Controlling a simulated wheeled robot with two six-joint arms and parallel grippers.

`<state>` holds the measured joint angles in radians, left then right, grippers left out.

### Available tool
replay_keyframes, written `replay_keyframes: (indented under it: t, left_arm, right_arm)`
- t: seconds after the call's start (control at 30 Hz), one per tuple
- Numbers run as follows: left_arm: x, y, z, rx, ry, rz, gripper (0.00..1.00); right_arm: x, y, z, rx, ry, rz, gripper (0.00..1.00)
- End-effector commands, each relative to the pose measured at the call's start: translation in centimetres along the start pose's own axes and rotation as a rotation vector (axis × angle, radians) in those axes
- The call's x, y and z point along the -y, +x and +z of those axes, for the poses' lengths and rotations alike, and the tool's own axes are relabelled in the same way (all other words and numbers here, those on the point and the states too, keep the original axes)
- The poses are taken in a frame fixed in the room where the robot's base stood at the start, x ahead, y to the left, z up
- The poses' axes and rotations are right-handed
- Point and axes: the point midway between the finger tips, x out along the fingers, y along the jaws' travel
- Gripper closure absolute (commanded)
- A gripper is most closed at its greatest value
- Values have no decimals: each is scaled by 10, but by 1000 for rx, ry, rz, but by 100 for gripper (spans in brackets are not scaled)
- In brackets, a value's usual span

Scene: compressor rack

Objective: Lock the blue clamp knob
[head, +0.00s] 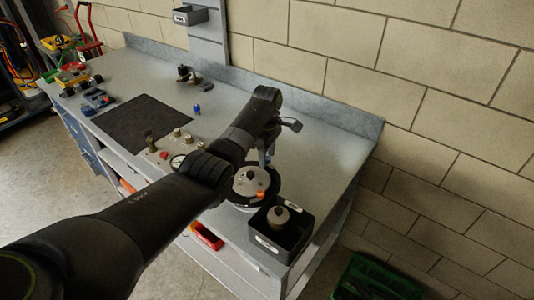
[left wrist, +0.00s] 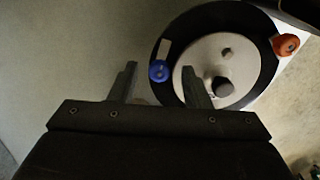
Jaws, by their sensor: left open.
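The blue clamp knob (left wrist: 158,71) sits on the black rim of a round unit with a light grey disc (left wrist: 213,55) in the left wrist view. The round unit also shows in the head view (head: 250,180), where my arm partly covers it and the blue knob cannot be made out clearly. My left gripper (left wrist: 160,73) is open and empty. Its two fingers appear on either side of the blue knob in the picture; I cannot tell how far above it they are. An orange knob (left wrist: 286,45) sits on the opposite side of the rim.
A black bin (head: 281,240) with a grey part inside stands at the bench's front right corner. A panel with gauge and knobs (head: 177,142), a dark mat (head: 144,122) and a small blue item (head: 196,109) lie left. The bench right of the unit is clear.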

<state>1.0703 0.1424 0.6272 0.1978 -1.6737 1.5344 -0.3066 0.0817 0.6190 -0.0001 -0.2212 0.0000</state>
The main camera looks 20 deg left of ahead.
Motion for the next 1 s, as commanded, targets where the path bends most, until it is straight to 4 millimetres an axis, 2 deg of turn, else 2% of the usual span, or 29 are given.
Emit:
replay_keyframes:
  t: [0.1, 0.4, 0.77, 1.0]
  left_arm:
    - [0, 0, 0, 0, 0, 0, 59]
    - [0, 0, 0, 0, 0, 0, 99]
    - [0, -2, 0, 0, 49, -1, 100]
    - [0, -4, 0, 1, 200, -1, 100]
  right_arm:
    - [0, 0, -2, -3, 0, 0, 57]
    - [0, 1, -6, -9, -1, -1, 57]
    - [0, -5, -7, -10, -1, -1, 57]
    - [1, -17, -9, -10, 0, -3, 57]
